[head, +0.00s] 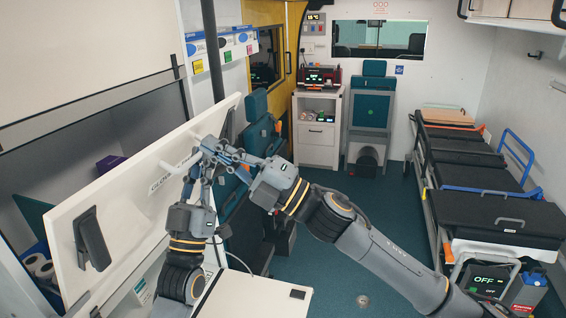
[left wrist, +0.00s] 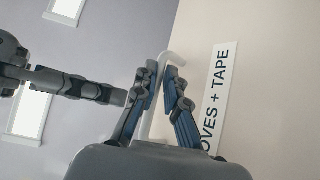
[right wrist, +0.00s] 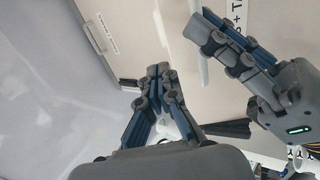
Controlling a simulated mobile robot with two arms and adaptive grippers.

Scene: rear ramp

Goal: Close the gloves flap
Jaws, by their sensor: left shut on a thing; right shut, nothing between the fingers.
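The gloves flap (head: 125,205) is a white panel standing out at a slant from the left wall cupboard, open, with its storage space showing behind. Its "GLOVES + TAPE" label also shows in the left wrist view (left wrist: 220,95). My left gripper (head: 198,168) is shut on the flap's white hooked handle (left wrist: 152,120), which shows between its fingers in the left wrist view. My right gripper (head: 212,148) is shut and empty, close beside the left gripper in front of the flap. In the right wrist view its closed fingertips (right wrist: 156,72) are apart from the left gripper (right wrist: 212,38).
A black pad (head: 92,240) is fixed on the flap's near end. White rolls (head: 40,268) lie inside the cupboard. A white surface (head: 250,298) is below my arms.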

